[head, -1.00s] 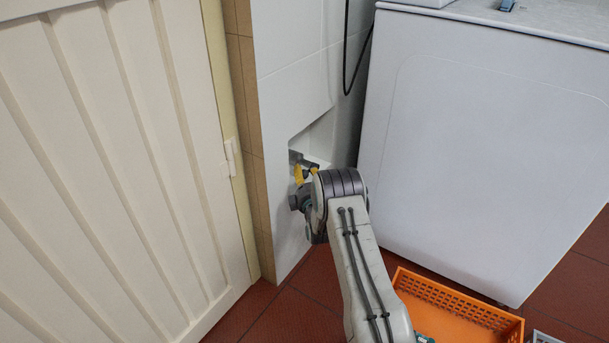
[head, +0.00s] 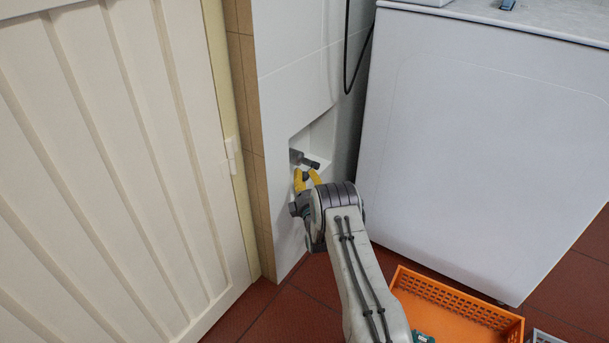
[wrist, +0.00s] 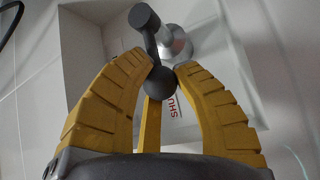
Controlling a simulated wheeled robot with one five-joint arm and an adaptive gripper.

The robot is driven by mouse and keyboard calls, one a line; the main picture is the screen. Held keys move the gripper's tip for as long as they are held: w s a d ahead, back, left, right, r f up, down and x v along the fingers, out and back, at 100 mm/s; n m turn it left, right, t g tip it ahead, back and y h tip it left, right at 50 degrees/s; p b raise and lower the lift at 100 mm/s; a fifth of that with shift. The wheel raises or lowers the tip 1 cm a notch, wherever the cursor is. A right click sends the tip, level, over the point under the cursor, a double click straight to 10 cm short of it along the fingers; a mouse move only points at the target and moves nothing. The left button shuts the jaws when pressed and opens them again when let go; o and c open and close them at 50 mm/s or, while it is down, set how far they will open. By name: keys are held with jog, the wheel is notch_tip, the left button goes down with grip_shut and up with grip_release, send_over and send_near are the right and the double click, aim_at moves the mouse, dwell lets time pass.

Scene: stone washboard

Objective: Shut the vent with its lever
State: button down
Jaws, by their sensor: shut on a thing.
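The vent's metal fitting sits in a recess low in the white wall, and its silver stem (wrist: 174,44) shows in the wrist view. The dark lever (wrist: 149,34) crosses in front of this stem, with a knob at its upper end and a dark ball at its lower end. My gripper (wrist: 162,72) has its yellow fingers closed around the ball end. In the head view my gripper (head: 307,178) is at the recess, just below the dark fitting (head: 306,160).
A white panelled door (head: 110,170) stands to the left. A large white appliance (head: 480,150) stands to the right. An orange crate (head: 450,310) lies on the red tiled floor near my arm.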

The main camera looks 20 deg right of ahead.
jog(key=shift+d+f, duration=0.1)
jog(key=c, duration=0.9)
grip_release()
jog(key=shift+s, duration=0.1)
jog(key=shift+v, duration=5.9)
